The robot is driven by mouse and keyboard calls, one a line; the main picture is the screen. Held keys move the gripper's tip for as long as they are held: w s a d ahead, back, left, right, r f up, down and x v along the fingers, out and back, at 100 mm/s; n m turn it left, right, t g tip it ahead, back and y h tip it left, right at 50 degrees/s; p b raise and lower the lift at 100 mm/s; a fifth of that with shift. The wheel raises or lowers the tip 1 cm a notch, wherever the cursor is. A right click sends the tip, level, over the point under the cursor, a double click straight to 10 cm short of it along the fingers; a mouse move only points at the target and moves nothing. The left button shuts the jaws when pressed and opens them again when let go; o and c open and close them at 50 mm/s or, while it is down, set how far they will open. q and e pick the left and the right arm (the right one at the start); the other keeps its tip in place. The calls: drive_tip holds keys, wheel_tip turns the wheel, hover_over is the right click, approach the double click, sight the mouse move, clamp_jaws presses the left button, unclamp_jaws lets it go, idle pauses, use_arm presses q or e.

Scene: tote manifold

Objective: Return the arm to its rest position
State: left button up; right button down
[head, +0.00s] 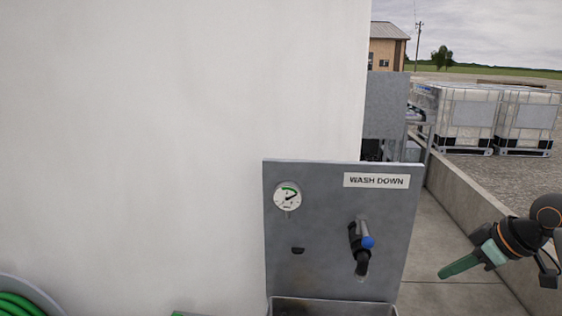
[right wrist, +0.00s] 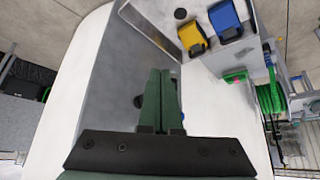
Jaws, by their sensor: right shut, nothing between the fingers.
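My right gripper (head: 458,266) comes in from the right edge in the head view, to the right of the wash-down panel and apart from it. Its green fingers (right wrist: 161,100) are together in the right wrist view, with nothing between them. The grey wash-down panel (head: 325,225) stands against a white wall and carries a round gauge (head: 287,196) and a tap with a blue knob (head: 367,242). My left gripper does not show in either view.
A grey trough (head: 330,307) sits below the panel. A low concrete wall (head: 480,235) runs along the walkway at right, with white caged tanks (head: 465,113) beyond. A green hose (head: 20,303) hangs at lower left. Yellow (right wrist: 191,35) and blue (right wrist: 225,18) objects show in the wrist view.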

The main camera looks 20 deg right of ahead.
drive_tip(key=s+a+f+g, duration=0.1)
drive_tip(key=s+a+f, duration=0.1)
drive_tip(key=a+f, duration=0.35)
drive_tip(key=s+a+f+g+h, duration=0.1)
drive_tip(key=s+a+f, duration=0.2)
drive_tip(key=f, duration=0.6)
drive_tip(key=s+a+f+g, duration=0.1)
drive_tip(key=s+a+f, duration=0.1)
drive_tip(key=a+f, duration=0.35)
drive_tip(key=s+a+f+m+h, duration=0.1)
drive_tip(key=s+a+f+m, duration=0.25)
drive_tip(key=s+a, duration=0.75)
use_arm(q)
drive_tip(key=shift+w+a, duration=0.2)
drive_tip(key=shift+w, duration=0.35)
use_arm(e)
drive_tip(key=w+a+f+t+y, duration=0.1)
drive_tip(key=w+a+f+t, duration=0.1)
drive_tip(key=f, duration=0.4)
drive_tip(key=w+a+f+n+t, duration=0.1)
drive_tip(key=w+a+f+t, duration=0.1)
drive_tip(key=f+t, duration=0.2)
wheel_tip(320, 180, down, 2)
drive_tip(key=shift+w+y, duration=0.25)
drive_tip(key=shift+y, duration=0.15)
